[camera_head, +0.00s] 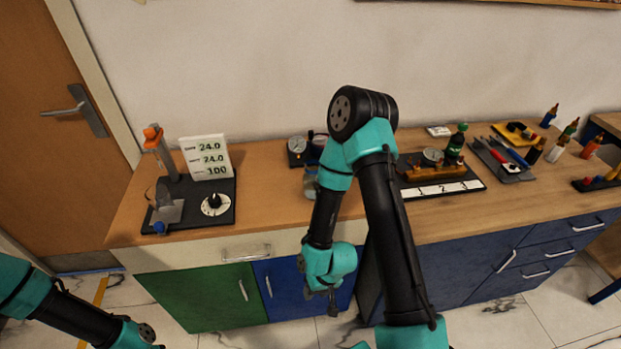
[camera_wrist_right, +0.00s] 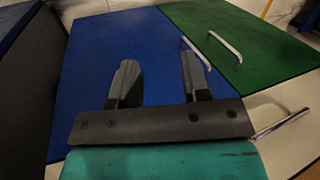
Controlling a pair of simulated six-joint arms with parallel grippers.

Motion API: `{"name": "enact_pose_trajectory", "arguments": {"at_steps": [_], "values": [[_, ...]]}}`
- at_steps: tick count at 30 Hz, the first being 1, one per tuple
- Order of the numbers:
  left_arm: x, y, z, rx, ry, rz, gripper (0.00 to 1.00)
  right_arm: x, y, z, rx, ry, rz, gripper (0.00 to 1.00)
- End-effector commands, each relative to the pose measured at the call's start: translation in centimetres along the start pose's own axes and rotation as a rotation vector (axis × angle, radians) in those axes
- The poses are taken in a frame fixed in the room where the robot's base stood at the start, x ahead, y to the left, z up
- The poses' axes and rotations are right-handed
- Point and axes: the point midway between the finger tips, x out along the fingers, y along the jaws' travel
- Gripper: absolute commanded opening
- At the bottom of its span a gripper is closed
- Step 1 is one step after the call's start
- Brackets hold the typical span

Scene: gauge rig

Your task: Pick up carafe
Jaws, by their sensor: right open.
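A glass vessel (camera_head: 311,185), which may be the carafe, stands on the wooden counter near the middle in the head view. My right arm hides part of it. A clear grey vessel (camera_head: 163,196) also shows on the dark stand at the left; I cannot tell for certain which is the carafe. My right gripper (camera_head: 333,302) hangs below the counter edge, in front of the blue cabinet door. In the right wrist view its two fingers (camera_wrist_right: 158,80) are apart with nothing between them. My left arm shows at the lower left, its gripper out of frame.
The dark stand (camera_head: 228,187) holds a dial and a white readout card (camera_head: 206,157). Small gauges (camera_head: 298,146) stand behind the middle vessel. A gauge rig (camera_head: 436,172), a green bottle (camera_head: 456,143) and a tool tray (camera_head: 503,160) are right. Counter between left stand and middle is clear.

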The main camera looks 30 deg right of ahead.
Motion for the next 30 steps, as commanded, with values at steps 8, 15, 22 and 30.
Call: {"name": "enact_pose_trajectory", "arguments": {"at_steps": [8,15,22,30], "values": [[0.0,0.0,0.0,0.0,0.0,0.0,0.43,0.0,0.0,0.0,0.0,0.0,0.0,0.43],[0.0,0.0,0.01,0.0,0.0,0.0,0.43,0.0,0.0,0.0,0.0,0.0,0.0,0.63],[0.0,0.0,0.0,0.0,0.0,0.0,0.43,0.0,0.0,0.0,0.0,0.0,0.0,0.85],[0.0,0.0,0.0,0.0,0.0,0.0,0.43,0.0,0.0,0.0,0.0,0.0,0.0,0.98]]}}
